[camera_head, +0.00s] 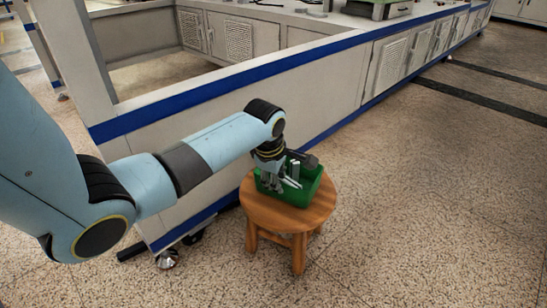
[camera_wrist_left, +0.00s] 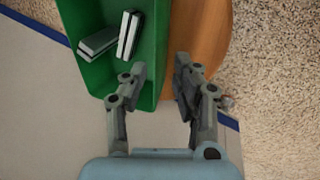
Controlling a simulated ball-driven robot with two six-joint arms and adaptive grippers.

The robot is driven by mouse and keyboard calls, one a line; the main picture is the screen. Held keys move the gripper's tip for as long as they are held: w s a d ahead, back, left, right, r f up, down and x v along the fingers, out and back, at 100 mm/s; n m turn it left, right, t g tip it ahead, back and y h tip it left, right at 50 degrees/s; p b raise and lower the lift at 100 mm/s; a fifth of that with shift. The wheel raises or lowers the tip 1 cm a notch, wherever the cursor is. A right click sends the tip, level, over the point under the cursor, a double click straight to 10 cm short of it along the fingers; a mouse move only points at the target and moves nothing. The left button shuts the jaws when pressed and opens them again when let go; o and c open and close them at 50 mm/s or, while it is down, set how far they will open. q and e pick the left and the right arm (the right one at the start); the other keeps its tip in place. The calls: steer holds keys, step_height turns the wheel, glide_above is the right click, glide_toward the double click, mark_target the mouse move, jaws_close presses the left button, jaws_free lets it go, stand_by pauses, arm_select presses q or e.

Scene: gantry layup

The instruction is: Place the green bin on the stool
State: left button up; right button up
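The green bin (camera_head: 292,196) sits on the round wooden stool (camera_head: 320,210). It holds small dark and pale block-like items. In the left wrist view the bin (camera_wrist_left: 92,75) fills the upper left, with part of the stool top (camera_wrist_left: 195,40) to its right. My left gripper (camera_head: 270,183) is at the bin's near left side. In the left wrist view the left gripper (camera_wrist_left: 160,85) has its fingers apart, one over the bin's inside and one outside, with the bin's wall between them. A gap shows between the fingers. My right gripper is not in view.
A long pale cabinet counter (camera_head: 300,85) with a blue stripe stands directly behind the stool. A green-and-grey case (camera_head: 380,8) is on its top at the back. The speckled floor to the right (camera_head: 430,190) is clear.

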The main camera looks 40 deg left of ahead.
arm_select(q)
steer(key=a+p+v, duration=0.1)
steer(key=p+v, duration=0.3)
steer(key=v, duration=0.4)
steer(key=s+d+f+m, duration=0.2)
steer(key=s+m, duration=0.5)
steer(key=s, duration=0.3)
steer(key=s+d+f+m+g, duration=0.1)
steer(key=s+d+f+m, duration=0.1)
steer(key=s+m, duration=0.5)
steer(key=s+d+f+m+g, duration=0.1)
steer(key=s+d+m, duration=0.3)
steer(key=s, duration=1.1)
steer(key=f+m, duration=0.1)
steer(key=m, duration=0.2)
steer(key=shift+m+p, duration=0.3)
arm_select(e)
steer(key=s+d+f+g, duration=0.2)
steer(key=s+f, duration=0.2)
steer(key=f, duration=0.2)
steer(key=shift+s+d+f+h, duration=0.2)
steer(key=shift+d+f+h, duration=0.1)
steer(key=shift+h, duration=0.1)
arm_select(q)
steer(key=shift+s, duration=0.1)
